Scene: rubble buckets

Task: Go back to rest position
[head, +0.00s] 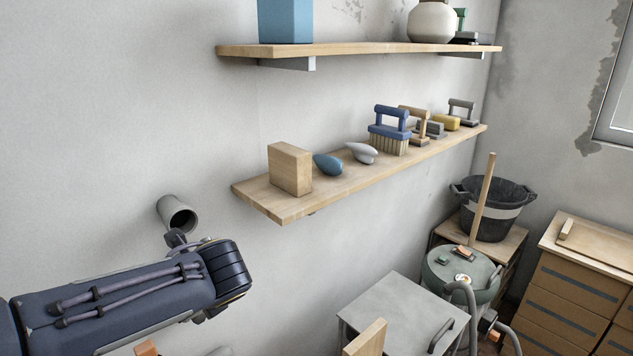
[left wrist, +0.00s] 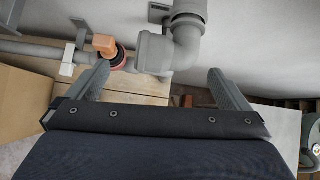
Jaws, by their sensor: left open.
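My left arm (head: 130,290) comes in from the left in the head view, in front of the wall and below the lower shelf. In the left wrist view my left gripper (left wrist: 158,70) is open, its two grey fingers spread wide with nothing held between them. A grey pipe elbow (left wrist: 185,45) on the wall shows beyond and between the fingers; I cannot tell how near it is. My right arm and gripper are not in view.
A lower shelf (head: 262,200) holds a wooden block (head: 290,169) and several tools. An upper shelf (head: 370,49) is above it. A pipe stub (head: 178,214) projects from the wall near my left arm. A grey cabinet (head: 400,312), a dark bucket (head: 494,208) and drawers (head: 575,285) stand right.

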